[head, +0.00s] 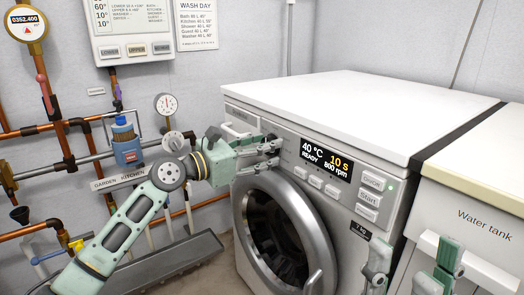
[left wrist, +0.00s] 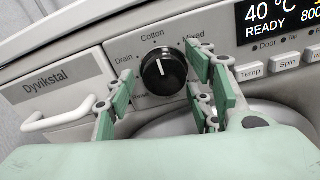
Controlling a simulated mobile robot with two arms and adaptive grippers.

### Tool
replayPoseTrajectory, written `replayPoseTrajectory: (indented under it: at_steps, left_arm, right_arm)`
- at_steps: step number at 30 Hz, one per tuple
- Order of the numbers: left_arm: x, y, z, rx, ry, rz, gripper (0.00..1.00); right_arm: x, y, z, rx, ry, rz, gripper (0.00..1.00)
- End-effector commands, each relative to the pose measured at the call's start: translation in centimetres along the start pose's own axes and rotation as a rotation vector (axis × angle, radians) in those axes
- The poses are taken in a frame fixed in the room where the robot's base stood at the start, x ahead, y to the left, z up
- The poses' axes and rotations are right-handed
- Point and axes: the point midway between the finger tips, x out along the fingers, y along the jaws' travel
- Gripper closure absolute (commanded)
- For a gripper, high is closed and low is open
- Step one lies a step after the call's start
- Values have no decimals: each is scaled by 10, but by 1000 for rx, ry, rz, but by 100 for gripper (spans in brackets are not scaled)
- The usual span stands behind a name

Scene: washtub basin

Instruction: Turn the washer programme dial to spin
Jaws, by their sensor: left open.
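The washer (head: 320,100) has a black programme dial (left wrist: 163,73) on its front panel. In the left wrist view its white pointer line points up and slightly left, towards "Cotton". "Drain" and "Mixed" are also readable; a label at lower left is partly covered, and no "Spin" mark shows around the dial. My right gripper (head: 412,262) shows two spread fingers at bottom right, empty.
The display (head: 326,159) reads 40 °C, READY, 10 s, 800 rpm. Buttons, including Start (head: 369,198), sit beside and below it. A white drawer handle (left wrist: 58,119) is left of the dial. A water tank (head: 485,217) stands right; pipes and gauges fill the left wall.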

Motion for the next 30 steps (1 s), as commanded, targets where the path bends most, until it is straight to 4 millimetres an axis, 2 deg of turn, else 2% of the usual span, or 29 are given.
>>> replayPoseTrajectory:
  at_steps: [8, 22, 30]
  left_arm:
    - [2, 0, 0, 1, 0, 0, 52]
    - [1, 1, 1, 1, -1, 2, 93]
    - [1, 2, 2, 27, -1, 4, 93]
  right_arm:
    - [0, 0, 0, 0, 1, 0, 60]
    - [0, 0, 0, 0, 1, 0, 60]
    - [4, 0, -2, 0, 1, 1, 60]
